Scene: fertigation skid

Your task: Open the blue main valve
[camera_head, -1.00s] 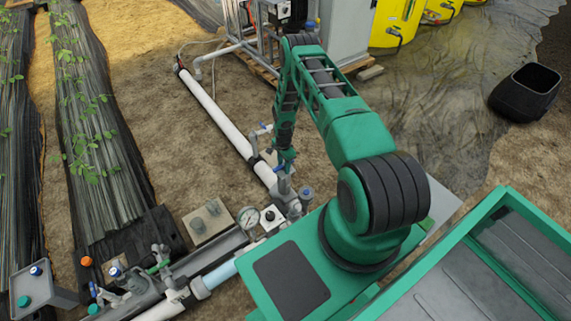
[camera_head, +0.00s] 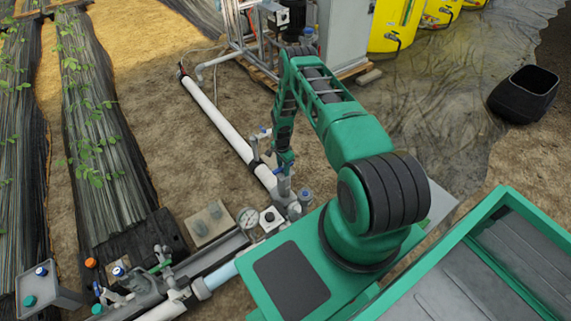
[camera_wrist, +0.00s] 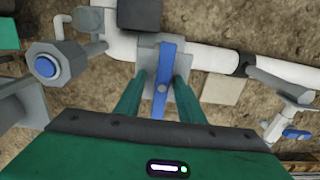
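The blue main valve's lever (camera_wrist: 164,75) is a flat blue bar on a grey valve body set in the white pipe. In the wrist view it runs nearly up and down the picture. My gripper (camera_wrist: 160,76) is open, with one green finger on each side of the lever. A narrow gap shows between the lever and each finger; whether the fingertips reach down to its depth is unclear.
A grey fitting with a blue round cap (camera_wrist: 46,66) stands left of the lever. Another small blue-handled valve (camera_wrist: 295,133) sits on a branch at right. A pressure gauge (camera_head: 248,218) is close by on the pipework. Bare soil (camera_head: 160,130) lies beyond the white pipe (camera_head: 215,115).

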